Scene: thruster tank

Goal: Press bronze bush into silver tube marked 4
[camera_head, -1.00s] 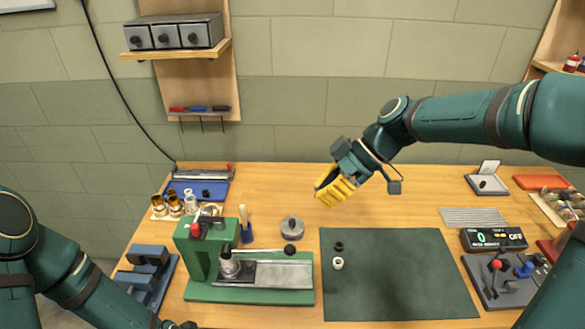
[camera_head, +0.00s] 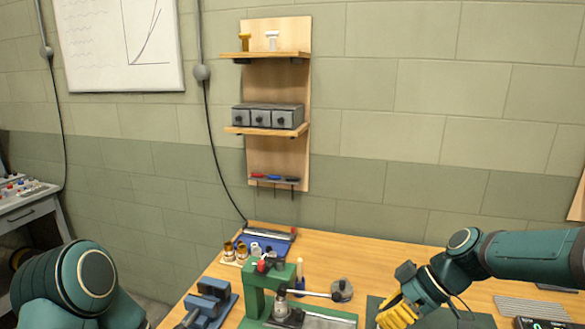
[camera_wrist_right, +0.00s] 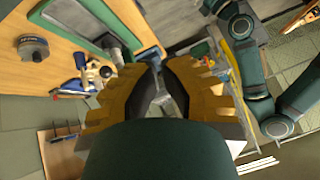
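Two bronze pieces (camera_head: 228,250) stand in a light wooden holder at the table's back left. A silver piece (camera_head: 255,249) is beside them. They are small, and I can read no number on any. The green arbor press (camera_head: 252,300) with its grey bed stands in front of them, cut by the bottom edge. My right gripper (camera_head: 398,312), with yellow fingers, is over the green mat, right of the press. In the wrist view its fingers (camera_wrist_right: 162,70) are apart, with no held part that I can make out. My left gripper is out of view; its arm shows at lower left.
A blue tray (camera_head: 264,242) lies behind. A wall shelf (camera_head: 265,131) holds grey drawers. The table between can and right arm is clear.

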